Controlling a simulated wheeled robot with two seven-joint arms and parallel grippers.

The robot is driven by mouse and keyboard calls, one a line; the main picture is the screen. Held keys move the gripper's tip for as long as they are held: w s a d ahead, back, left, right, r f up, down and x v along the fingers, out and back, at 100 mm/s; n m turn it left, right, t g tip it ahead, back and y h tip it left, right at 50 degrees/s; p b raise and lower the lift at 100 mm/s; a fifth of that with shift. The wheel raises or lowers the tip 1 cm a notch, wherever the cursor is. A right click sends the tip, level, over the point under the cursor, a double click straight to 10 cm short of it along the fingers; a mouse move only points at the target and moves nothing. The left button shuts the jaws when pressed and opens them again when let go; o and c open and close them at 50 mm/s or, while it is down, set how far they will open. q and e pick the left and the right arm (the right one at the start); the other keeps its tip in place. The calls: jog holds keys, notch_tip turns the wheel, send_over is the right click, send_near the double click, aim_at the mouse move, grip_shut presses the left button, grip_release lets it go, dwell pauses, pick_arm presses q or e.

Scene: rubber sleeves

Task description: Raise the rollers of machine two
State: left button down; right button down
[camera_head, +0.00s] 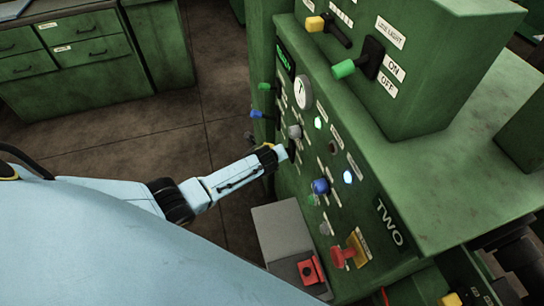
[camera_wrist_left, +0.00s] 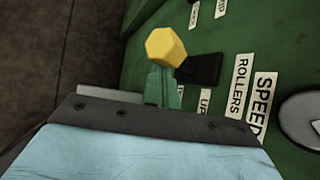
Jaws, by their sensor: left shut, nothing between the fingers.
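Machine two is a green cabinet (camera_head: 455,205) with a "TWO" sign on its sloped control panel. In the left wrist view a lever with a yellow knob (camera_wrist_left: 166,47) sticks out of a black base (camera_wrist_left: 203,68), beside the "ROLLERS" label (camera_wrist_left: 239,89). A partly hidden label reading "UP" (camera_wrist_left: 205,103) lies below the base. My left gripper (camera_head: 283,152) is at the panel's left part. In the wrist view its shut, empty fingertips (camera_wrist_left: 163,84) are just below the yellow knob; whether they touch it I cannot tell. My right gripper is not in view.
Around it are a blue knob (camera_head: 320,187), a red switch (camera_head: 343,256), and blue (camera_head: 257,114) and green (camera_head: 264,87) levers. An upper box (camera_head: 420,70) carries yellow and green levers. Open floor lies left.

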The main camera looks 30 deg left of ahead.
pick_arm(q)
notch_tip(320, 180, down, 4)
jog(key=d+b, duration=0.2)
jog(key=b, duration=0.1)
jog(key=p+v, duration=0.5)
jog(key=v, duration=0.6)
jog(key=shift+d+r, duration=0.2)
jog(key=shift+d, duration=0.05)
jog(key=shift+w+f, duration=0.1)
